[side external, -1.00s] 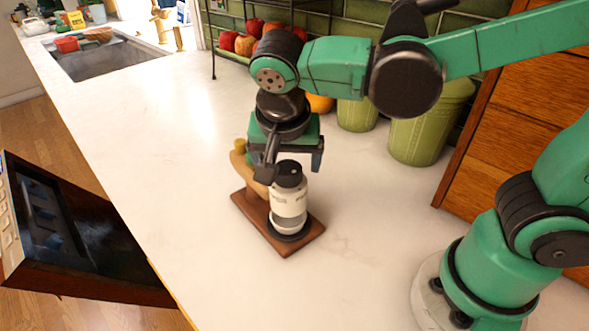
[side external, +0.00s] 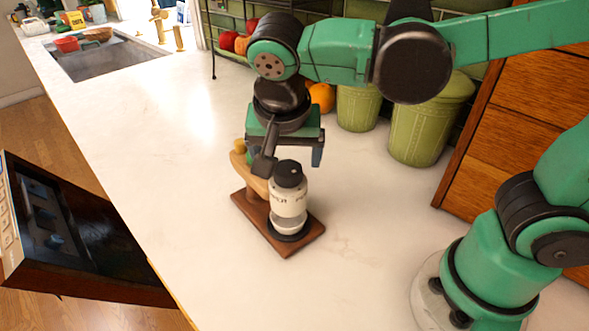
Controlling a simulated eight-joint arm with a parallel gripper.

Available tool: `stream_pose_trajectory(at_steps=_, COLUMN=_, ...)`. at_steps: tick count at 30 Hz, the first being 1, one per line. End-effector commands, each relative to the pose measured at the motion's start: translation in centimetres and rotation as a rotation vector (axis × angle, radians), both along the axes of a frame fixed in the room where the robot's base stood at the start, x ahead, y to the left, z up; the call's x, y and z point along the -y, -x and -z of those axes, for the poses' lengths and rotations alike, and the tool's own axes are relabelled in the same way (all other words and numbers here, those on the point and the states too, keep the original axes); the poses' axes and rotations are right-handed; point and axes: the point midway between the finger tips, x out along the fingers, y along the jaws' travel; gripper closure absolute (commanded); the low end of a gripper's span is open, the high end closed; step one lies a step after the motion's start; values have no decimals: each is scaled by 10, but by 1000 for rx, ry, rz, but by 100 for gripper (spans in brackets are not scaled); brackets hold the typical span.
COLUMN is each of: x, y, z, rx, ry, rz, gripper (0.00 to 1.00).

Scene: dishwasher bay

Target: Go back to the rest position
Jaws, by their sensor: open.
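My gripper (side external: 291,160) is open. It points down over a wooden stand (side external: 279,248) on the counter, just behind and above a white bottle with a black cap (side external: 288,207). The bottle stands upright on a dark round spot near the stand's front right. One finger hangs beside the bottle's cap on the left, the other to the right and farther back. A tan wooden piece (side external: 240,158) rises from the stand behind the bottle, partly hidden by the gripper. Whether a finger touches the bottle or the wooden piece cannot be told.
Green canisters (side external: 421,130), an orange (side external: 322,97) and a rack with red fruit (side external: 228,41) stand along the tiled wall. A wooden cabinet (side external: 520,130) is at right. A sink (side external: 110,57) lies far left. The counter (side external: 150,140) left of the stand is clear.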

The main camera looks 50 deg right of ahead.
Motion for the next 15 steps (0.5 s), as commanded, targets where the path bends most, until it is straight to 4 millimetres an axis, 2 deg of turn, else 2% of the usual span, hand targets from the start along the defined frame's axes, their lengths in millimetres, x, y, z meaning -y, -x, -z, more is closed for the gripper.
stream_pose_trajectory(at_steps=6, x=-7, y=6, z=-23, rx=1, ry=-1, rz=0, gripper=14)
stream_pose_trajectory(at_steps=15, x=6, y=-5, z=19, rx=0, ry=0, rz=3, gripper=14)
